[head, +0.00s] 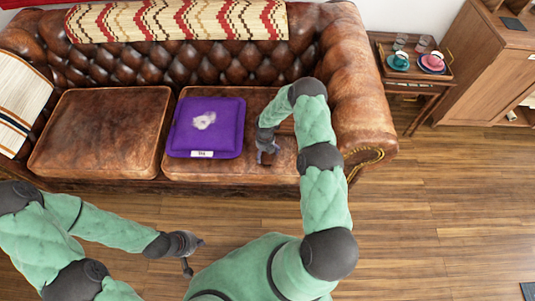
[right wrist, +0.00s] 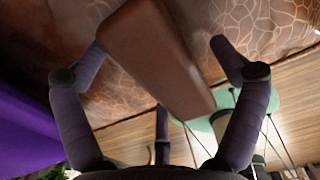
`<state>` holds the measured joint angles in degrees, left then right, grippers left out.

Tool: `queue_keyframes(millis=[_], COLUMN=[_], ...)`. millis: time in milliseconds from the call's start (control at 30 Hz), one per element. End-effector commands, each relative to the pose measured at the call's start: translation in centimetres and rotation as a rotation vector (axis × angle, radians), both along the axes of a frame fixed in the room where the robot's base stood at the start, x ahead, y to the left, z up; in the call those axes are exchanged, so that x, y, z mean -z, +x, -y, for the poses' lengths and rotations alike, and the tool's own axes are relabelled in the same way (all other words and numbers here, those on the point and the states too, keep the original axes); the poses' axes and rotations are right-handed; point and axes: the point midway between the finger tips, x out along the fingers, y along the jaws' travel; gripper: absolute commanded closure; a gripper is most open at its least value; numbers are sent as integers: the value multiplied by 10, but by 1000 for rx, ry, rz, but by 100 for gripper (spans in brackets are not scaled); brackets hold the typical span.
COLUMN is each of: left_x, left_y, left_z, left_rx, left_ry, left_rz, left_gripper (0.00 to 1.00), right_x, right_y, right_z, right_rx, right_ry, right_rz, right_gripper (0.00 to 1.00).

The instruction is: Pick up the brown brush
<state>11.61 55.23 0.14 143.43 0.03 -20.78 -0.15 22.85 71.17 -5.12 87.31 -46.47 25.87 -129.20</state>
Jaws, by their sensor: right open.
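The brown brush (right wrist: 160,60) shows in the right wrist view as a long, smooth brown block running from top centre down to the right. It is between the spread fingers of my right gripper (right wrist: 158,45), with a gap on each side. In the head view my right gripper (head: 266,154) is low over the right seat cushion of the leather sofa (head: 180,185), and I cannot make out the brush clearly there. My left gripper (head: 194,257) is over the floor in front of the sofa, its fingers apart and empty.
A purple cushion (head: 206,128) lies on the sofa just left of my right gripper. The sofa's right armrest (head: 365,110) stands close to my right arm. A side table (head: 412,82) with cups is beyond it. The wooden floor (head: 440,190) at right is mostly clear.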

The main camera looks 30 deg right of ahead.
Motion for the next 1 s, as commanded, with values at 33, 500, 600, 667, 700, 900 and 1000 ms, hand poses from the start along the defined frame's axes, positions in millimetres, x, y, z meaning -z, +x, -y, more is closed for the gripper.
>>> queue_keyframes(millis=[33,500,600,667,700,900,1000], left_x=[0,0,-1,-2,-3,-13,-21], left_y=[0,0,0,0,0,0,0], left_z=[0,0,0,0,0,0,0], left_rx=[0,0,0,0,0,0,0], left_ry=[0,0,0,0,0,0,0], left_rz=[0,0,0,0,0,0,0], left_gripper=[100,100,100,100,100,100,100], right_x=[0,0,-1,-4,-6,-31,-48], right_y=[0,-1,-1,-1,0,0,-4], right_z=[0,0,0,0,0,0,-11], right_rx=[0,0,0,0,0,-1,-5], right_ry=[0,1,1,1,1,1,2], right_rz=[0,-1,-2,-1,-1,1,-1], right_gripper=[8,70,70,70,70,70,70])
